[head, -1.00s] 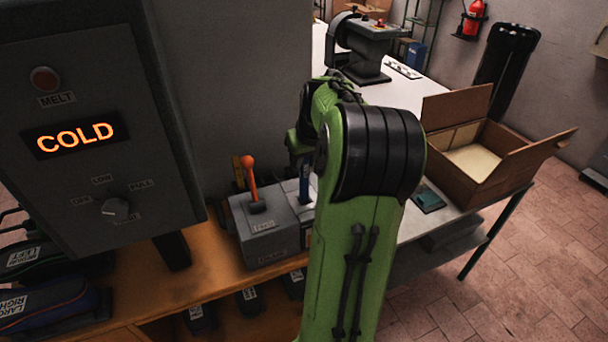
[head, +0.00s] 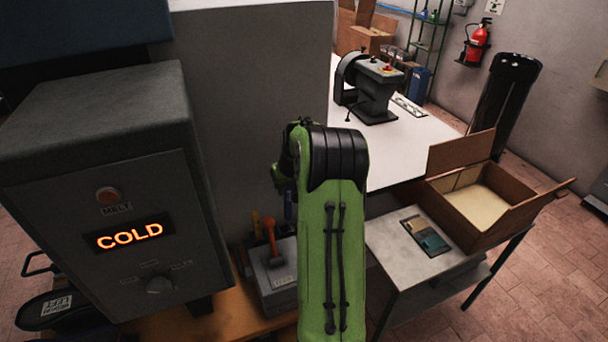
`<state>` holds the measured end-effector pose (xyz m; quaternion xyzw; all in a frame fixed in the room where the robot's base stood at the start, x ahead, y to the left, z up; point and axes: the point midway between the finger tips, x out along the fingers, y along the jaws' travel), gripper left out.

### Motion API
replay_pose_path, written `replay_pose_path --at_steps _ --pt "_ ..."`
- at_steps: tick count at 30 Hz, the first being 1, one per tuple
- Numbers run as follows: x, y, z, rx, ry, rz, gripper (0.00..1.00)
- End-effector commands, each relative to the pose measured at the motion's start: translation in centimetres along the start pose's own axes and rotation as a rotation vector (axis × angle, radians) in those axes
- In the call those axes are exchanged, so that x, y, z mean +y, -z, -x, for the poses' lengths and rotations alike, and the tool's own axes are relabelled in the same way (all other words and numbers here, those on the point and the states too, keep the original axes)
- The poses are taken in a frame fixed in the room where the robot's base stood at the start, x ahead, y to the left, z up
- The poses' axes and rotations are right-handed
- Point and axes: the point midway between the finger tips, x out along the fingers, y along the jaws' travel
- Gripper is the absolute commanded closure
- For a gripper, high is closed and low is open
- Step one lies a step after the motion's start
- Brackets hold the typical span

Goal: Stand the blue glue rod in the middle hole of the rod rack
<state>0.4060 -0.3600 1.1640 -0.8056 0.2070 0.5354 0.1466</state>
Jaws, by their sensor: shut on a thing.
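My gripper (head: 284,182) is mostly hidden behind my green arm; only its dark side shows at the left of the wrist. The blue glue rod (head: 288,206) points downward below it, and the gripper is shut on it. The rod's lower end comes close to the grey lever box in the picture; I cannot tell whether it touches anything. The rod rack and its middle hole cannot be made out; a yellow upright piece (head: 255,222) shows behind the lever box.
The grey box with an orange lever (head: 270,240) stands on the wooden bench. The heater panel reading COLD (head: 130,236) is at left. An open carton (head: 480,200) stands at right.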

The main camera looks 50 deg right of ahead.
Motion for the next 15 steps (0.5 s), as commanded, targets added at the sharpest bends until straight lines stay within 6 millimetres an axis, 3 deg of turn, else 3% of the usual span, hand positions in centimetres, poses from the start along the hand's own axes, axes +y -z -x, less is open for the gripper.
replay_pose_path --at_steps 1,4,15 --pt "-0.6 0.9 0.7 -0.004 -0.002 0.006 1.00" --pt "-1.1 1.2 -0.1 -0.004 -0.008 0.012 1.00" --pt "-1.2 0.6 -2.3 -0.005 -0.011 0.013 1.00"
